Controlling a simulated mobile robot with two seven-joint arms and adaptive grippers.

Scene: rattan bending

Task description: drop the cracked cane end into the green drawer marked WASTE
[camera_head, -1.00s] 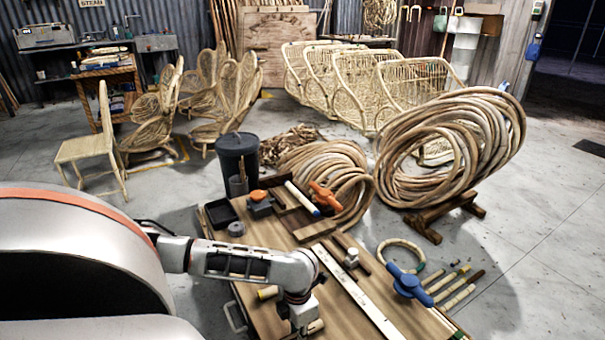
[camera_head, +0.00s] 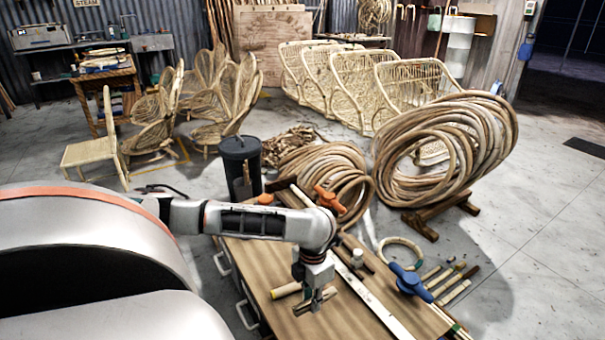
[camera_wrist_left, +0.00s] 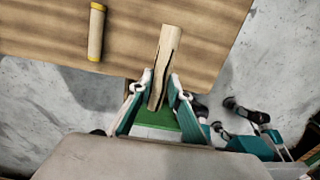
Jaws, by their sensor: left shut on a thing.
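My left gripper (camera_head: 316,303) shows in the head view above the front part of the workbench. In the left wrist view its teal fingers (camera_wrist_left: 158,98) are shut on the cracked cane end (camera_wrist_left: 166,50), a short tan piece with a dark split along it. The cane end sticks out beyond the fingertips, over the bench's edge. A green surface (camera_wrist_left: 158,119), which may be the green drawer, shows below and between the fingers. No WASTE marking is readable. My right gripper is not in view.
The workbench (camera_head: 262,275) carries another cane piece (camera_head: 286,290), a long pale straightedge (camera_head: 372,308), a blue-handled tool (camera_head: 408,281) and an orange clamp (camera_head: 330,199). A dark bin (camera_head: 240,165) stands behind it. Drawer handles (camera_head: 246,314) show on its left side.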

